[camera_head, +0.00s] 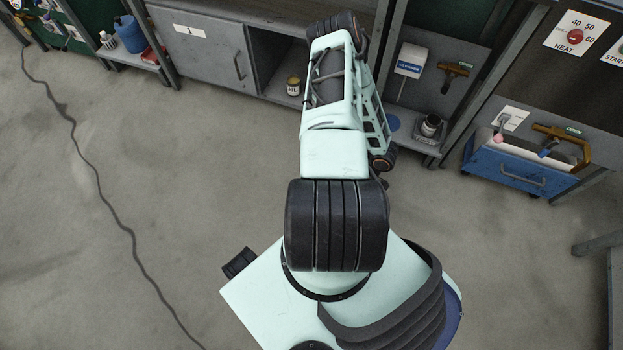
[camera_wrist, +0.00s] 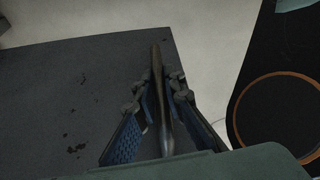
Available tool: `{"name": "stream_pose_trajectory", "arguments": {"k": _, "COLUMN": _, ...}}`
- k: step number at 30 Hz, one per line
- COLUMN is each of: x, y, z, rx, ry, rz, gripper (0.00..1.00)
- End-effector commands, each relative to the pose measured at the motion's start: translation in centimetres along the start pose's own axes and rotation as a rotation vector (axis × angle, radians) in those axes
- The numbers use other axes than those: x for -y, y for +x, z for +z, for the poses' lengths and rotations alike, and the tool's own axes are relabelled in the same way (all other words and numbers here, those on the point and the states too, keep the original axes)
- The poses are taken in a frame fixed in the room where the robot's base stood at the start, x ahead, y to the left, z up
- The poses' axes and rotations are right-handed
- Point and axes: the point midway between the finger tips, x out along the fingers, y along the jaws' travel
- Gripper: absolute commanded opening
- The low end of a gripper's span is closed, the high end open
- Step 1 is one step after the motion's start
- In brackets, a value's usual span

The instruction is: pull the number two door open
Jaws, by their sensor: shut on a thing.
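In the wrist view, my gripper (camera_wrist: 156,92) has its two blue-padded fingers on either side of a dark bar handle (camera_wrist: 156,60) and is shut on it. The handle runs along a dark grey, scuffed panel (camera_wrist: 60,85). Pale floor shows beyond the panel's edges. No number shows on this panel, so I cannot read it as door two. In the head view my arm hides the gripper, the handle and the held panel. Left of my arm, an open compartment (camera_head: 275,55) shows its inside.
The grey door marked 1 (camera_head: 215,55) is shut, left of the open compartment. A small can (camera_head: 294,86) stands in the compartment. A cable (camera_head: 97,190) lies on the floor at the left; the floor between is clear.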

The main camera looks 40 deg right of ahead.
Motion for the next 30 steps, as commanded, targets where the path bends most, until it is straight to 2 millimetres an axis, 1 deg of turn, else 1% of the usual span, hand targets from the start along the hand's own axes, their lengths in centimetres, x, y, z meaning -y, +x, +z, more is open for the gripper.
{"name": "stream_pose_trajectory", "arguments": {"k": 1, "x": 0.2, "y": -0.3, "z": 1.4, "rx": 0.000, "ry": -0.023, "rz": -0.011, "gripper": 0.00}}
{"name": "stream_pose_trajectory", "arguments": {"k": 3, "x": 0.4, "y": -1.0, "z": 2.8, "rx": 0.000, "ry": -0.025, "rz": -0.014, "gripper": 0.00}}
{"name": "stream_pose_trajectory", "arguments": {"k": 6, "x": 0.4, "y": -1.6, "z": 4.4, "rx": 0.001, "ry": -0.025, "rz": -0.014, "gripper": 0.00}}
{"name": "stream_pose_trajectory", "arguments": {"k": 9, "x": 0.4, "y": -2.1, "z": 5.5, "rx": 0.001, "ry": -0.024, "rz": -0.014, "gripper": 0.00}}
{"name": "stream_pose_trajectory", "arguments": {"k": 15, "x": 0.3, "y": -2.6, "z": 6.6, "rx": 0.002, "ry": -0.025, "rz": -0.014, "gripper": 0.00}}
{"name": "stream_pose_trajectory", "arguments": {"k": 26, "x": 0.2, "y": -2.7, "z": 6.7, "rx": 0.004, "ry": -0.025, "rz": -0.014, "gripper": 0.00}}
{"name": "stream_pose_trajectory", "arguments": {"k": 27, "x": 0.2, "y": -2.7, "z": 6.7, "rx": 0.004, "ry": -0.025, "rz": -0.014, "gripper": 0.12}}
{"name": "stream_pose_trajectory", "arguments": {"k": 30, "x": 0.2, "y": -2.7, "z": 6.7, "rx": 0.003, "ry": -0.025, "rz": -0.014, "gripper": 0.23}}
